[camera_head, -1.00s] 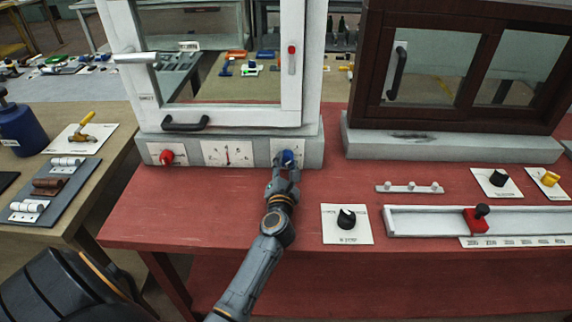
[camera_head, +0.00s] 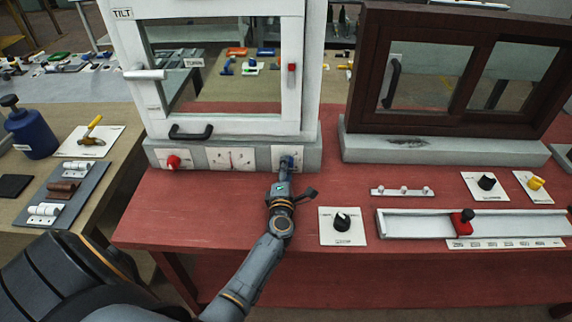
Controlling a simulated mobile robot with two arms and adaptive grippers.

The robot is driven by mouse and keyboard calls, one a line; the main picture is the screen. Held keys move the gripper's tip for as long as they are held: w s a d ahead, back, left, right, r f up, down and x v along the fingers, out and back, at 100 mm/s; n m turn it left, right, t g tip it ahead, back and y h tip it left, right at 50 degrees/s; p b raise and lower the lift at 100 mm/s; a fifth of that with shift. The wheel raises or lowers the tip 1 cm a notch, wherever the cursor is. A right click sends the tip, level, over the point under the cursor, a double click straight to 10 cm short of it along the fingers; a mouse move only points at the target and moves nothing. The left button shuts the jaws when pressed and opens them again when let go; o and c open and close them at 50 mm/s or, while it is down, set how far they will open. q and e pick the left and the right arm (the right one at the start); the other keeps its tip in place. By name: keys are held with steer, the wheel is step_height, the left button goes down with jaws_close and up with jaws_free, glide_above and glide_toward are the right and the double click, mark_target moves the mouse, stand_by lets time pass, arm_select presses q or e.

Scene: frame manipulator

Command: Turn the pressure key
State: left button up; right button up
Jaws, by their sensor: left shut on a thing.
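The white window frame (camera_head: 311,75) stands on a grey base (camera_head: 230,141) at the back of the red table. The base front carries a red knob (camera_head: 173,162), a white dial plate (camera_head: 231,159) with a needle, and a blue key (camera_head: 287,161) on a white plate at the right. My left gripper (camera_head: 286,166) is shut on the blue key, and its fingers hide most of the key. The gripper body looks rolled, with a dark part sticking out to the right. My right gripper is not in view.
A brown sliding window (camera_head: 432,126) stands at the right. A black knob on a plate (camera_head: 342,222), a white rail (camera_head: 400,223) with a red slider, and more knobs lie on the table. A side table at the left holds a blue bottle (camera_head: 32,135) and hinges. The red tabletop (camera_head: 190,215) left of my arm is clear.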

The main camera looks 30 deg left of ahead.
arm_select(q)
steer(key=shift+m+p, duration=0.35)
steer(key=shift+m, duration=0.15)
steer(key=o, duration=1.1)
steer(key=shift+o, duration=0.2)
steer(key=v, duration=1.2)
steer(key=shift+d, duration=0.15)
steer(key=shift+w, duration=0.1)
